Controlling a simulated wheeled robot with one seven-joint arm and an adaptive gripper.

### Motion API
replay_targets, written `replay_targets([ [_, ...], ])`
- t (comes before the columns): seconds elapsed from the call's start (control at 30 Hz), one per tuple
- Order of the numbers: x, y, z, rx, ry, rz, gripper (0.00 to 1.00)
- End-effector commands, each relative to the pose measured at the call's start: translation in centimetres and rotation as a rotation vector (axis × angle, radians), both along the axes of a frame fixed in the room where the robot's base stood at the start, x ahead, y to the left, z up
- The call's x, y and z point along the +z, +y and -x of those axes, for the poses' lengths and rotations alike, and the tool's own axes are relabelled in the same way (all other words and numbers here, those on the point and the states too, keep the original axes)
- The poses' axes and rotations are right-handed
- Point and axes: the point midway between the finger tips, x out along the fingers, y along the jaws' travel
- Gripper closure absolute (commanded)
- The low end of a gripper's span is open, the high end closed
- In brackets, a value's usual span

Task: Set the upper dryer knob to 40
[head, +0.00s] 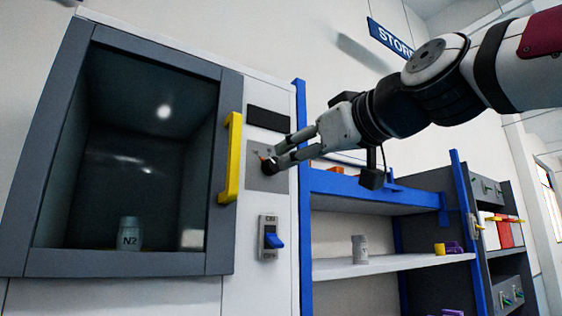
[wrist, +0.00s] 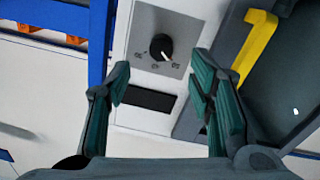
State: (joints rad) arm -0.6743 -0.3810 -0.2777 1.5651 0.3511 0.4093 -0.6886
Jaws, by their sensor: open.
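The dryer (head: 150,262) is a white and grey cabinet with a dark window and a yellow handle (head: 231,158). Its black round knob (head: 268,166) sits on a grey dial plate right of the handle. In the wrist view the knob (wrist: 161,46) shows upside down, with a pale pointer mark toward the picture's lower right. The small scale marks are too blurred to read surely. My gripper (head: 279,150) is open at the panel, with its fingers around or just before the knob; contact cannot be told. In the wrist view the knob lies between and beyond the fingertips (wrist: 160,74).
A dark display (head: 268,119) is above the knob and a blue switch (head: 274,240) below it. The yellow handle is close on the left. A blue-framed shelf (head: 365,187) stands at the right. A bottle marked N2 (head: 129,234) shows behind the window.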

Motion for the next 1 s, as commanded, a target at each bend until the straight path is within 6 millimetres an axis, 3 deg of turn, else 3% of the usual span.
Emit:
replay_targets([
  [0.4, -0.1, 3.9, -6.2, 0.000, 0.002, 0.000, 0.52],
  [0.87, 0.0, 4.5, -7.4, 0.000, 0.000, 0.000, 0.52],
  [0.9, 0.0, 4.5, -7.4, 0.000, 0.000, 0.000, 0.54],
  [1.0, 0.0, 4.5, -7.4, 0.000, 0.000, 0.000, 0.76],
])
